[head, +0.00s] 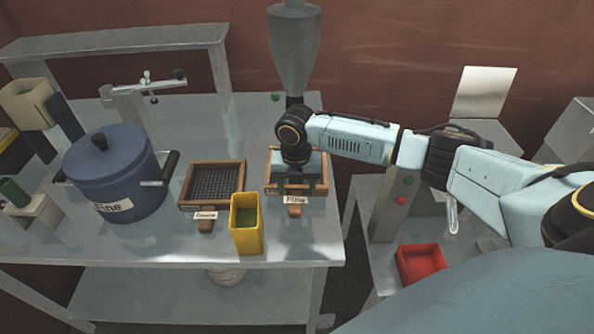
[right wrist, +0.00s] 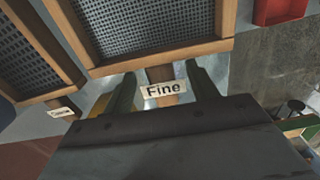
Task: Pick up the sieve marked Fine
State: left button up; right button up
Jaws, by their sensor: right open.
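The sieve marked Fine (head: 324,172) lies on the table right of centre, with a square wooden frame and a short handle toward the front edge. Its "Fine" label (right wrist: 163,90) is on the handle. My right gripper (head: 296,184) is over this sieve and hides much of its mesh in the head view. In the right wrist view the open fingers (right wrist: 162,84) are on either side of the handle, with gaps to it; I cannot tell their exact height. The other sieve (head: 213,163), with a small label on its handle, lies to the left. My left gripper is not in view.
A yellow container (head: 246,226) stands between the two sieve handles. A blue pot (head: 115,175) stands at left. A red tray (head: 420,263) is on the lower surface at right.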

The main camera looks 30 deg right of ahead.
jog(key=shift+f, duration=0.6)
jog(key=c, duration=1.2)
jog(key=shift+r, duration=0.15)
